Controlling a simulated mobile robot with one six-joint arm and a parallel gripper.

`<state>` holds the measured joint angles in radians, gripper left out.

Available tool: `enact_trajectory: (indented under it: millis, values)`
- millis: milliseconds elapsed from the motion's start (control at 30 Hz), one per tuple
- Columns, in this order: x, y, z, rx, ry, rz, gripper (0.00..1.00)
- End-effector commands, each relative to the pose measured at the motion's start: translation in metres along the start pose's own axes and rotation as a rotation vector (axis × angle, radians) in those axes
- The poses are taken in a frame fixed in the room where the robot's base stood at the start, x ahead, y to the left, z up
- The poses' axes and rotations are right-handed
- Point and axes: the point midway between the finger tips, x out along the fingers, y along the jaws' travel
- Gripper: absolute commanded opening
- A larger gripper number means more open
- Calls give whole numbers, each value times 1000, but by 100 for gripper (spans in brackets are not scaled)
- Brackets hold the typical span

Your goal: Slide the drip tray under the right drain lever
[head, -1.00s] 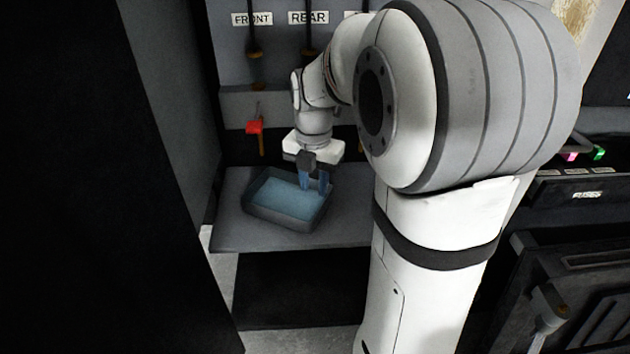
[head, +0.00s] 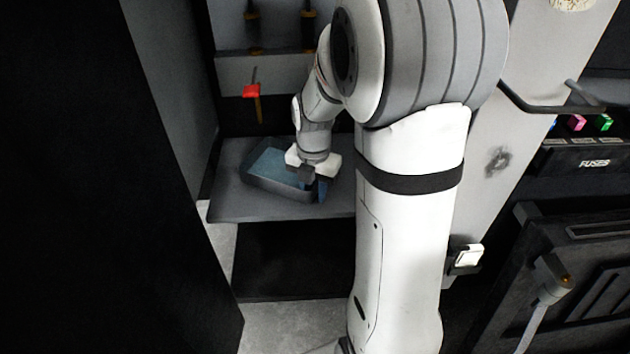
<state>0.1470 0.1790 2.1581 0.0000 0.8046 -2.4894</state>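The drip tray (head: 262,188) is a dark, shallow rectangular tray with a blue inside. It sits on the grey shelf, turned slightly, below and just right of a lever with a red tag (head: 252,91) and an orange handle. My gripper (head: 314,186) points down at the tray's right end, close to or touching its right wall. The gripper body covers that corner. One blue finger shows at the right; the other is mostly hidden, so I cannot tell how far apart they are or whether they grip the wall. The right drain lever is not visible; my arm covers that area.
A dark cabinet side (head: 90,200) stands at the left. My arm covers the shelf's right side. A fuse panel (head: 592,163) and a light switch (head: 467,256) are at the right.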

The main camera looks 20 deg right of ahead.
Motion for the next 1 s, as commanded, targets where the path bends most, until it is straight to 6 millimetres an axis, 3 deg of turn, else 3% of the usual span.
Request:
enact_trajectory:
  millis: [300,633,1000]
  values:
    - [1,0,0,1,0,0,27]
    - [1,0,0,1,0,0,0]
    - [1,-1,1,2,0,0,0]
